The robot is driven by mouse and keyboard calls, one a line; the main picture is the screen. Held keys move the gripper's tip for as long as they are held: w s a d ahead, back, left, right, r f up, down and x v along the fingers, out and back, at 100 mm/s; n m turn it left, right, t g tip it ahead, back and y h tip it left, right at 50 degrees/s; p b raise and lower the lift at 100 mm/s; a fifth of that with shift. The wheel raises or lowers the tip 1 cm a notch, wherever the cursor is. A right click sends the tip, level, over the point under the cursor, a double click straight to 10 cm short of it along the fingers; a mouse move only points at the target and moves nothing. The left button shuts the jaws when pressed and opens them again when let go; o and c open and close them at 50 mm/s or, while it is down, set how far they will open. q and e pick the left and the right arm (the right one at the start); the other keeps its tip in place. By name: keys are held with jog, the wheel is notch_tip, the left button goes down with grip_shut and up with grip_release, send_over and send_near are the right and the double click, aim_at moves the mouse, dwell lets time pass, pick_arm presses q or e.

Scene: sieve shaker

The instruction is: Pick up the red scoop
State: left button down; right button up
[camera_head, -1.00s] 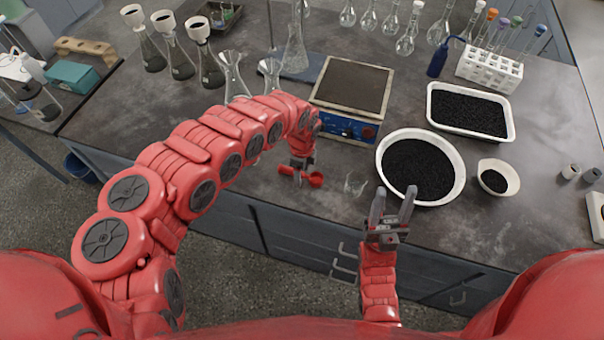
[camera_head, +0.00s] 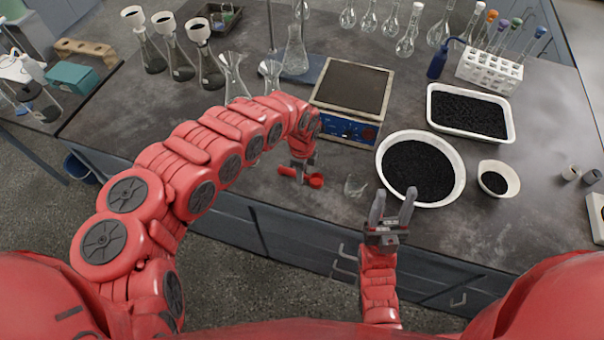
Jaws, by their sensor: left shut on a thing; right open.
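The red scoop (camera_head: 315,181) is at the front edge of the dark bench, below the hot plate. Its handle end (camera_head: 286,171) shows on the left and its bowl on the right. My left gripper (camera_head: 301,176) points down over the scoop's middle and is shut on it. I cannot tell whether the scoop is clear of the bench top. My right gripper (camera_head: 392,210) is open and empty, fingers pointing up the picture, in front of the large white bowl.
A small clear glass beaker (camera_head: 356,185) stands just right of the scoop. A white bowl of black grains (camera_head: 381,165), a white tray (camera_head: 512,128) and a small white dish (camera_head: 513,181) are to the right. The hot plate (camera_head: 343,129) stands behind. Flasks (camera_head: 231,75) stand at the back left.

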pick_arm(q)
jog(key=shift+w+r, duration=0.1)
jog(key=shift+r, duration=0.45)
jog(key=shift+s+r+b, duration=0.15)
jog(key=shift+r+b, duration=0.05)
jog(key=shift+r, duration=0.45)
jog(key=shift+s+r+b, duration=0.15)
jog(key=shift+r+b, duration=0.05)
jog(key=shift+r, duration=0.4)
jog(key=s, duration=0.1)
jog(key=s+p, duration=0.1)
jog(key=s+r, duration=0.1)
jog(key=shift+s+d+p, duration=0.15)
jog(key=shift+d+p, duration=0.25)
jog(key=s+d+p, duration=0.2)
jog(key=s+p, duration=1)
jog(key=shift+d, duration=0.35)
jog(key=shift+r, duration=0.1)
